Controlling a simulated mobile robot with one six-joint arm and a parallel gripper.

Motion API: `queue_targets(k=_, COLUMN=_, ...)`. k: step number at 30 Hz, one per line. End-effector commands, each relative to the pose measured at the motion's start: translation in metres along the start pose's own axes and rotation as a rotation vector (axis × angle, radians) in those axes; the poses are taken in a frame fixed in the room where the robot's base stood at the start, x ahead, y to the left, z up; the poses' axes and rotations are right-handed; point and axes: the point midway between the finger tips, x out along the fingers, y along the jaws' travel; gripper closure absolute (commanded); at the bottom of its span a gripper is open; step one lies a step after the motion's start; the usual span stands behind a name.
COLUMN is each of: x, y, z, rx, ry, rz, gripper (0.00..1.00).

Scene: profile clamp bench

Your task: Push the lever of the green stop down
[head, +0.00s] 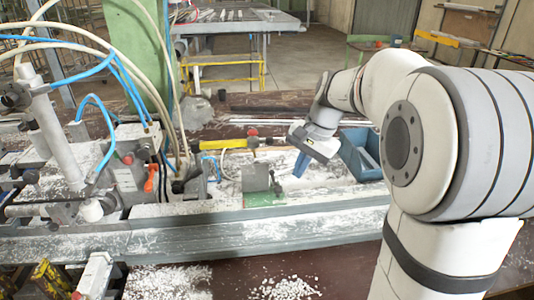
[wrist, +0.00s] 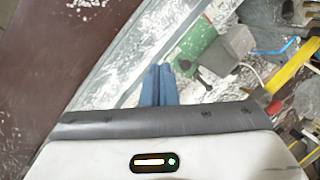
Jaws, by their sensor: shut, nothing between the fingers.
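The green stop has a green base (head: 264,201) on the profile rail and a grey block (head: 255,178) on top. In the wrist view the green base (wrist: 196,60) and the grey block (wrist: 238,40) lie ahead and to the right of my fingers. A dark lever with a knob (wrist: 205,76) sticks out from the stop on the near side; its exact angle is hard to tell. My gripper (head: 300,164) is shut and empty, above and to the right of the stop in the head view. Its blue fingertips (wrist: 158,68) are together, apart from the lever.
The grey rail (head: 340,220) runs along the bench front. A blue bin (head: 360,153) stands right of my gripper. A yellow bar (head: 208,145) and a red knob (head: 252,132) are behind the stop. Hoses and clamps crowd the left. White chips (head: 285,288) litter the brown tabletop.

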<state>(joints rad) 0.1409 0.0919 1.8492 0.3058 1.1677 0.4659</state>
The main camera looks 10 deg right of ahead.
Motion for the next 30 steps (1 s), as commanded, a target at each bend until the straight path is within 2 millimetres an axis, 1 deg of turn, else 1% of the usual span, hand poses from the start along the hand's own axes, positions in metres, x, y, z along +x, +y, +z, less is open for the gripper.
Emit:
queue_targets(k=1, x=0.011, y=-0.009, z=-0.023, rx=0.070, ry=-0.034, rz=-0.012, gripper=1.00)
queue_targets(k=5, x=0.032, y=-0.030, z=-0.074, rx=0.255, ry=-0.119, rz=-0.052, gripper=1.00)
queue_targets(k=6, x=0.040, y=-0.035, z=-0.089, rx=0.311, ry=-0.148, rz=-0.062, gripper=1.00)
queue_targets(k=7, x=0.046, y=-0.039, z=-0.101, rx=0.351, ry=-0.169, rz=-0.071, gripper=1.00)
queue_targets(k=12, x=0.085, y=-0.050, z=-0.164, rx=0.572, ry=-0.292, rz=-0.110, gripper=1.00)
queue_targets(k=15, x=0.108, y=-0.051, z=-0.194, rx=0.678, ry=-0.359, rz=-0.126, gripper=1.00)
queue_targets(k=18, x=0.126, y=-0.050, z=-0.216, rx=0.758, ry=-0.412, rz=-0.137, gripper=1.00)
queue_targets(k=21, x=0.138, y=-0.048, z=-0.230, rx=0.812, ry=-0.449, rz=-0.144, gripper=1.00)
queue_targets(k=25, x=0.145, y=-0.047, z=-0.237, rx=0.844, ry=-0.475, rz=-0.148, gripper=1.00)
queue_targets(k=30, x=0.145, y=-0.047, z=-0.239, rx=0.849, ry=-0.478, rz=-0.149, gripper=1.00)
